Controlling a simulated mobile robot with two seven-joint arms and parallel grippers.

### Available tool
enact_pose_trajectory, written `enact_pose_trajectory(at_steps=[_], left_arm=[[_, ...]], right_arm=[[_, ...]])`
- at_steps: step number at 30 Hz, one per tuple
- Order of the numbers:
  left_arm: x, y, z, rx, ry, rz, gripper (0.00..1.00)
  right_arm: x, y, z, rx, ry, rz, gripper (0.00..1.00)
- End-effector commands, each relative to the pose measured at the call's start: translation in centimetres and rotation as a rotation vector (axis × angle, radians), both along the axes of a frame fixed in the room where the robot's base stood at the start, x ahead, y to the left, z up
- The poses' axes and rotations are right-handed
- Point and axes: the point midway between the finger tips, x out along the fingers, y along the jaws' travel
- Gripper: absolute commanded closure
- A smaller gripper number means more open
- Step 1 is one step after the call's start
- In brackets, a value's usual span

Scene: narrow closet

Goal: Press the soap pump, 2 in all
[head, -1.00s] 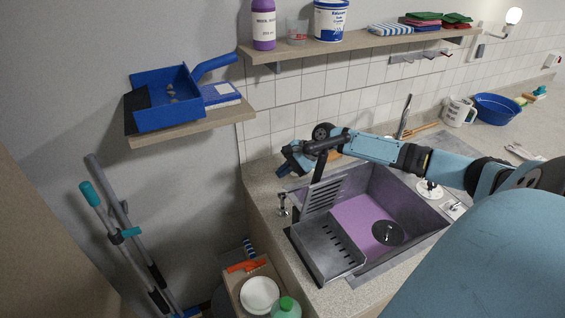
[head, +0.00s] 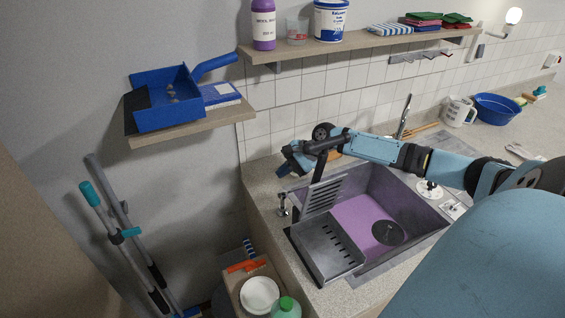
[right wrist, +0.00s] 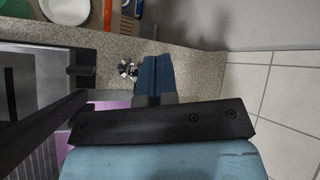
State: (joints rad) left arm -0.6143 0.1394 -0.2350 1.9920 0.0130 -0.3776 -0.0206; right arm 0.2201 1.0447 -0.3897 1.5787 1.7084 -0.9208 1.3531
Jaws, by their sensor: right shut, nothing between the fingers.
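The soap pump (head: 283,205) is a small metal dispenser on the counter strip left of the sink. It also shows in the right wrist view (right wrist: 127,69), just left of the fingertips. My right gripper (head: 284,170) is above the counter behind the pump, apart from it in the head view. Its blue fingers (right wrist: 156,68) are closed together with nothing between them. Whether the fingers touch the pump cannot be told from the wrist view, but a gap shows in the head view. My left gripper is not in view.
The sink (head: 375,220) has a purple basin and a drying rack. A shelf (head: 350,42) with bottles and cloths hangs above. A lower shelf (head: 190,127) holds a blue dustpan. A cart with a white bowl (head: 260,294) stands left of the counter. Mop handles lean at the left.

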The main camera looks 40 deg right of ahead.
Motion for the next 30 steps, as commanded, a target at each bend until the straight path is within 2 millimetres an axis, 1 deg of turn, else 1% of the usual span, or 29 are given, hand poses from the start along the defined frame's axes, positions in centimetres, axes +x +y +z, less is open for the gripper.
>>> enact_pose_trajectory(at_steps=[22,26,30], left_arm=[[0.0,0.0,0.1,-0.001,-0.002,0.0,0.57],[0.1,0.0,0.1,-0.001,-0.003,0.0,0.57],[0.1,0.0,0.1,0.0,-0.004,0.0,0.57]], right_arm=[[0.2,-0.2,0.0,-0.016,-0.01,-0.002,1.0],[1.0,-1.2,-0.2,-0.103,-0.07,-0.014,1.0],[2.9,-3.4,0.0,-0.29,-0.208,-0.027,1.0]])
